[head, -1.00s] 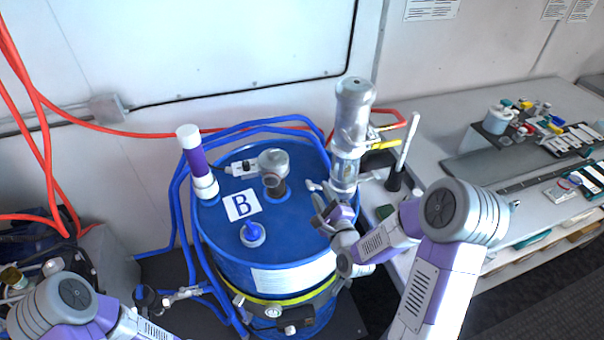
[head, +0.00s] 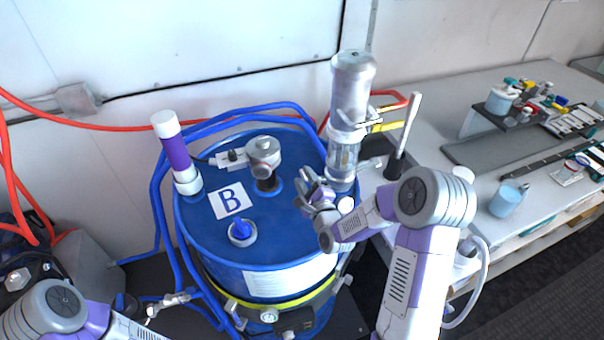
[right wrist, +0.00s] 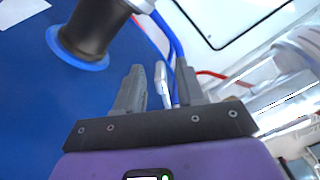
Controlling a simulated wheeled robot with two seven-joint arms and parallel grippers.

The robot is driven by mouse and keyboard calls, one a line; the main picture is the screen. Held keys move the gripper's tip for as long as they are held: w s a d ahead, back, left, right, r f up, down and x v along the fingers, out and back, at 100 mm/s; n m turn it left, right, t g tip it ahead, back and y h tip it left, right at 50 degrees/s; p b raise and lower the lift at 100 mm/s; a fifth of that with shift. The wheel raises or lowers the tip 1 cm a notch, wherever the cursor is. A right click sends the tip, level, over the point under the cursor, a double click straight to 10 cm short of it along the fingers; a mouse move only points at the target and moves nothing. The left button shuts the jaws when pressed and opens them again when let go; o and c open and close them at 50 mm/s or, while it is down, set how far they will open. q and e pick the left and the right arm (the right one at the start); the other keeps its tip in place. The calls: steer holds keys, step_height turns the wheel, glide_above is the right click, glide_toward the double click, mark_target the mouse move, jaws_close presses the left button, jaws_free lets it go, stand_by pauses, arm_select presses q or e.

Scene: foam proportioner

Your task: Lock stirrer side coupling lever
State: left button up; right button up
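The stirrer (head: 353,85), a tall silver cylinder with a clear lower section, stands upright at the right rear of the blue drum (head: 215,255) marked B. My right gripper (head: 308,182) is low over the drum lid, just left of the stirrer's base. In the right wrist view, a thin pale metal lever (right wrist: 163,82) shows between the two grey fingers of the right gripper (right wrist: 158,88). The fingers look apart, with narrow gaps beside the lever. The gripper hides the lever in the head view.
A purple and white tube (head: 176,152), a grey pipe fitting (head: 264,160) and a blue cap (head: 242,230) stand on the lid. Blue hoses loop around the drum. A workbench (head: 440,110) with a light blue mug (head: 507,200) is at right.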

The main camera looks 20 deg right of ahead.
steer(key=shift+w, duration=1.3)
jaws_close()
